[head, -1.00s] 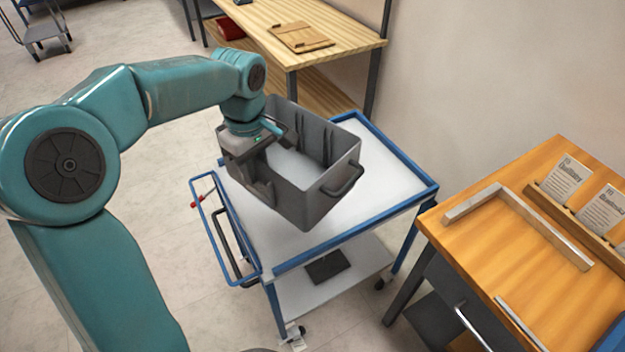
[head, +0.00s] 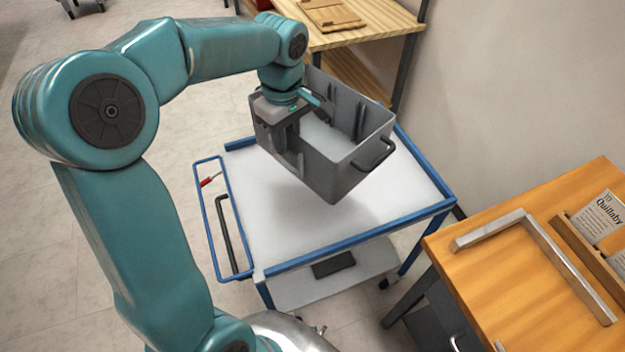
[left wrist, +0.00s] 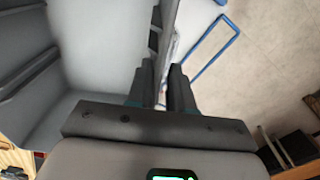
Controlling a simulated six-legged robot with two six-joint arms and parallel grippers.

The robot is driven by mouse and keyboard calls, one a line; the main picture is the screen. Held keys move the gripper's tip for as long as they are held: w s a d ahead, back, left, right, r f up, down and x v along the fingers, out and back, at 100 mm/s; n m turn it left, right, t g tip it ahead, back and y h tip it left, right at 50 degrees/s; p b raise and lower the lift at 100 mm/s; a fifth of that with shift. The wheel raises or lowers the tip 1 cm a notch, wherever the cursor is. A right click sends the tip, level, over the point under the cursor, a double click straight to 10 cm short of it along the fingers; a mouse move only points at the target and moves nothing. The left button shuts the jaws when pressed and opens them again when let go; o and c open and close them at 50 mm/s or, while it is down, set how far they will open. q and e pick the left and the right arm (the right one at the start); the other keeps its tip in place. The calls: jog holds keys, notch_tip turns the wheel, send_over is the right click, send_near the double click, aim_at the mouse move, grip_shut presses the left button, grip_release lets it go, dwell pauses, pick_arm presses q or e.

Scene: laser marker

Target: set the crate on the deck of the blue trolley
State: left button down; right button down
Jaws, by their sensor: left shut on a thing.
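The grey open-topped crate (head: 345,165) hangs over the white deck (head: 270,215) of the blue-framed trolley (head: 345,238). A soft shadow lies on the deck under it, and the crate appears clear of the deck. My left gripper (head: 290,135) is shut on the crate's left wall, pointing down over its rim. In the left wrist view, the fingers (left wrist: 165,88) pinch the wall, with the crate's inside (left wrist: 95,50) to the left. The trolley's blue handle (left wrist: 218,45) shows at the right there. The crate looks empty; its underside is hidden. My right gripper is out of view.
The trolley's handle (head: 222,215) loops out at its left. A wooden desk (head: 500,275) with a metal angle (head: 535,240) and a printed card (head: 600,217) stands at the right. A wooden workbench (head: 365,25) stands behind the crate.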

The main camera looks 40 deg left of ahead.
aim_at(288, 167)
pick_arm(q)
notch_tip(288, 167, down, 19)
jog(key=shift+s+d, duration=0.15)
jog(key=shift+s, duration=0.15)
jog(key=shift+f, duration=0.1)
jog(key=c, duration=1)
grip_release()
notch_tip(288, 167, up, 12)
jog(key=shift+r, duration=0.2)
